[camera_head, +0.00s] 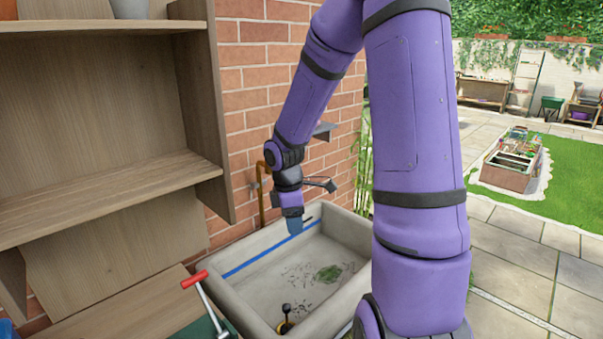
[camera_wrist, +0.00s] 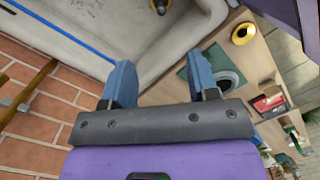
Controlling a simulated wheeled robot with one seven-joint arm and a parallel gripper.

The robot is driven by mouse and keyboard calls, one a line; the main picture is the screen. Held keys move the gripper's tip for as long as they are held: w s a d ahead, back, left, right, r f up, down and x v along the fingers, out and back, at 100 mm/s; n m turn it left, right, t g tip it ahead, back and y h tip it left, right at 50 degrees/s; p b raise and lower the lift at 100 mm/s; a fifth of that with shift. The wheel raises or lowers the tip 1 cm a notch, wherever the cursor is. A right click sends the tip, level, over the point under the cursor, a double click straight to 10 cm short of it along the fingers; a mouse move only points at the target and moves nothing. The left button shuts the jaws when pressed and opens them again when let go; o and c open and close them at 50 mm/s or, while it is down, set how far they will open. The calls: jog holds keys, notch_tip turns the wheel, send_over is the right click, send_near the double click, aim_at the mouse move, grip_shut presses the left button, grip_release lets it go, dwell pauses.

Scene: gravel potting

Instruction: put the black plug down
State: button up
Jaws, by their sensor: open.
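A small black piece with a yellowish part, which looks like the black plug (camera_head: 286,322), is at the near end of the stone sink (camera_head: 255,300). It is also partly in the wrist view (camera_wrist: 160,6), cut off by the top edge. I cannot tell whether it sits in a drain hole. My gripper (camera_head: 295,226) is over the far end of the sink, near its back wall and well apart from the plug. In the wrist view my gripper (camera_wrist: 160,80) has its two blue fingers wide apart, with nothing between them.
A blue line runs along the sink's back wall. Green and dark debris (camera_head: 328,273) lies on the sink floor. A copper pipe (camera_head: 261,192) stands behind, against the brick wall. A wooden shelf (camera_head: 100,200) is at left. A yellow ring (camera_wrist: 243,33) lies on the bench.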

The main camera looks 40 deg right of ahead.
jog(key=s+a+r+m+t+h, duration=0.1)
jog(key=s+a+r+m, duration=0.25)
jog(key=r, duration=0.35)
jog(key=s+a+r+m+t, duration=0.2)
jog(key=a+r, duration=0.2)
jog(key=r, duration=0.3)
jog(key=s+a+r+m+t+y, duration=0.1)
jog(key=s+a+r+m+t, duration=0.2)
jog(key=s+a+r+m, duration=0.2)
jog(key=s+a+r, duration=0.1)
jog(key=s+r, duration=0.2)
jog(key=s, duration=0.4)
jog(key=shift+r+t+y, duration=0.3)
jog(key=shift+r+y, duration=0.1)
jog(key=shift+d, duration=0.1)
